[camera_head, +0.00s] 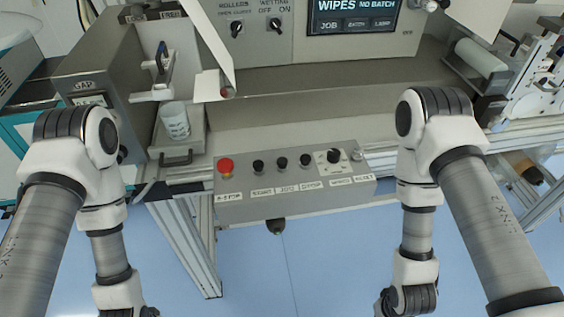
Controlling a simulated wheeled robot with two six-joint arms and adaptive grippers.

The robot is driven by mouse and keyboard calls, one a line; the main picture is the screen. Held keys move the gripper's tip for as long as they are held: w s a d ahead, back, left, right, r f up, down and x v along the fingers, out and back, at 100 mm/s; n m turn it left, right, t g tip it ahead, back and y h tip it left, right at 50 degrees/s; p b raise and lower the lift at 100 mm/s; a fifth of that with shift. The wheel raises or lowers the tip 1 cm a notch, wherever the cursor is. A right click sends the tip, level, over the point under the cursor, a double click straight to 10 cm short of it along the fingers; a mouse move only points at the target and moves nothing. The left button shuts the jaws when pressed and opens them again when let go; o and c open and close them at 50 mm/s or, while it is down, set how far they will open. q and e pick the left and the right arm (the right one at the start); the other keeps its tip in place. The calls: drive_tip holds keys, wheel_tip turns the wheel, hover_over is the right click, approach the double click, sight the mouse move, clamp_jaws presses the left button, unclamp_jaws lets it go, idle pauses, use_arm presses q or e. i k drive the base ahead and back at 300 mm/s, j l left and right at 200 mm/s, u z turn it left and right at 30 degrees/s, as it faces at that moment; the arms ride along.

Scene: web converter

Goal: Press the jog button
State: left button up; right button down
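A grey control box (295,189) sits at the front edge of the machine, in the middle of the head view. A red mushroom button (226,167) is at its left end. To its right is a row of black buttons, then a black selector knob (333,156). The jog button (282,163) appears to be the second black one, above a small label that seems to read JOG.
A screen (353,14) and switches are on the panel behind. A white roller (480,58) is at the right.

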sight(282, 161)
drive_tip(key=i+j, duration=0.1)
drive_tip(key=j, duration=1.3)
drive_tip(key=i, duration=0.05)
